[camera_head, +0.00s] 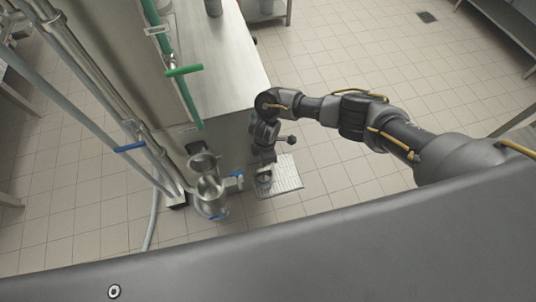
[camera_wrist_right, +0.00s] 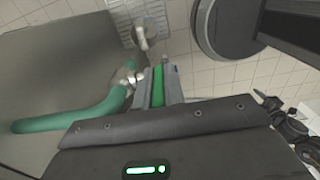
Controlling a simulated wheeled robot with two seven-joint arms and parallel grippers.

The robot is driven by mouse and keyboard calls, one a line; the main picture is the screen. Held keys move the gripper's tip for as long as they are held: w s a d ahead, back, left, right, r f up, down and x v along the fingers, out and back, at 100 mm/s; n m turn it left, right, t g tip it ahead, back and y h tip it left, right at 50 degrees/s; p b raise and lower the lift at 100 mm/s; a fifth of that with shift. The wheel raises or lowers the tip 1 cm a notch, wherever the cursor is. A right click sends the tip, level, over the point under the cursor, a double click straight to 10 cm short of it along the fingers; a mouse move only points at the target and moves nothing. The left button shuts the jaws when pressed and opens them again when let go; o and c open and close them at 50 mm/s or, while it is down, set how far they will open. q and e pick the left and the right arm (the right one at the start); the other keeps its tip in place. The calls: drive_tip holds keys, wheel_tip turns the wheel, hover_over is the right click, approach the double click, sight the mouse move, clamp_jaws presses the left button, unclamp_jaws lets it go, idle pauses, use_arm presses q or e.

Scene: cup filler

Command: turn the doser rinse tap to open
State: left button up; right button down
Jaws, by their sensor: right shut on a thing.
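My right gripper (camera_wrist_right: 158,88) is shut on a green tap handle (camera_wrist_right: 158,76), which shows as a narrow strip between the fingers in the right wrist view. Beside it, to the left, is a small metal fitting (camera_wrist_right: 131,76) at the end of a curved green hose (camera_wrist_right: 72,120). I take this handle to be the rinse tap's; how far it is turned cannot be told. In the head view my right arm reaches down beside the machine's metal doser body (camera_head: 209,187), and the handle in the grip cannot be made out. My left gripper is not in view.
A steel cabinet (camera_head: 215,75) stands left of my arm. A green pipe with a green lever (camera_head: 184,70) runs along it. A blue lever (camera_head: 130,147) is on the pipes further left. A slotted tray (camera_head: 287,176) lies below my arm. Tiled floor to the right is mostly free.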

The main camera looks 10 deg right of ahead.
drive_tip(key=shift+s+f, duration=0.15)
drive_tip(key=c, duration=1.5)
unclamp_jaws()
drive_tip(key=shift+r, duration=0.35)
wheel_tip(320, 180, up, 10)
drive_tip(key=shift+a+r, duration=0.1)
drive_tip(key=shift+a, duration=0.05)
